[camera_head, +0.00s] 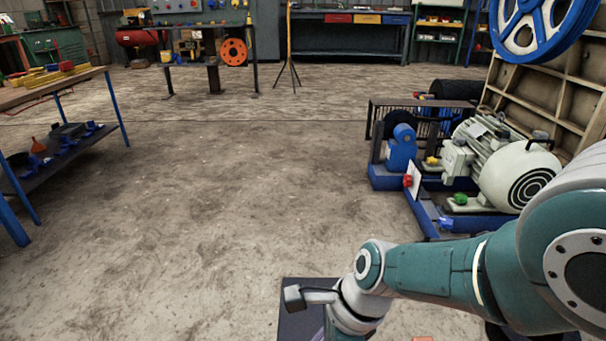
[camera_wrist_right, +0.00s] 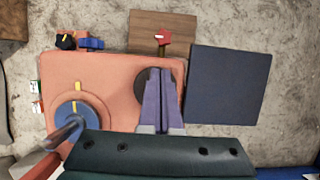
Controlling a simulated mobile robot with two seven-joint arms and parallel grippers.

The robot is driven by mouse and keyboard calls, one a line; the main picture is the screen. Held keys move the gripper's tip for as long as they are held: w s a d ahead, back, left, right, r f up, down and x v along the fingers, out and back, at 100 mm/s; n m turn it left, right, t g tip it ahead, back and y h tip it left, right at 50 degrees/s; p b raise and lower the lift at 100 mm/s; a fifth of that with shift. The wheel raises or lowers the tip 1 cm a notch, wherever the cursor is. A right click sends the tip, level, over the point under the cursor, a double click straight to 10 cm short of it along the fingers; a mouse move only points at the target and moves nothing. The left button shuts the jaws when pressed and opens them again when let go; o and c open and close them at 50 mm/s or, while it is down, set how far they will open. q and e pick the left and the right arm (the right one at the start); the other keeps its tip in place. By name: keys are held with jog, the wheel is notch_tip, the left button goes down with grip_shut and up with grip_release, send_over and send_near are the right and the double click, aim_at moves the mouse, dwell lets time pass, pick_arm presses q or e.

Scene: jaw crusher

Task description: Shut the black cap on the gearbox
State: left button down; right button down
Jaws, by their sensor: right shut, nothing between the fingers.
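An orange housing (camera_wrist_right: 115,75), which looks like the gearbox, lies below my right gripper in the right wrist view. A dark round part (camera_wrist_right: 140,88) on its face is partly hidden behind the fingers; I cannot tell whether it is the black cap or an opening. A small black knob-like part (camera_wrist_right: 65,41) is at the housing's upper left corner. My right gripper (camera_wrist_right: 160,73) is shut and empty, its purple fingers over the housing's right part. In the head view my right arm hides most of this area. My left gripper is not in view.
A dark square plate (camera_wrist_right: 227,84) lies right of the housing, and a brown board with a red part (camera_wrist_right: 162,36) is above. A blue disc (camera_wrist_right: 78,118) is at lower left. A motor (camera_head: 510,175) stands right; the floor (camera_head: 210,190) ahead is clear.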

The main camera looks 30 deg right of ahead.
jog(key=shift+w+f, duration=0.15)
jog(key=shift+f, duration=0.25)
jog(key=shift+w+a+f+b, duration=0.2)
jog(key=shift+a+f+b, duration=0.35)
jog(key=shift+a+b, duration=0.3)
jog(key=shift+w+f, duration=0.2)
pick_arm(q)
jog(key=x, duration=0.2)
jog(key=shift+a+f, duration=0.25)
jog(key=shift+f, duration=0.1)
pick_arm(e)
jog(key=shift+a, duration=0.1)
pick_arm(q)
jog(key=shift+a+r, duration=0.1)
pick_arm(e)
jog(key=shift+r, duration=0.1)
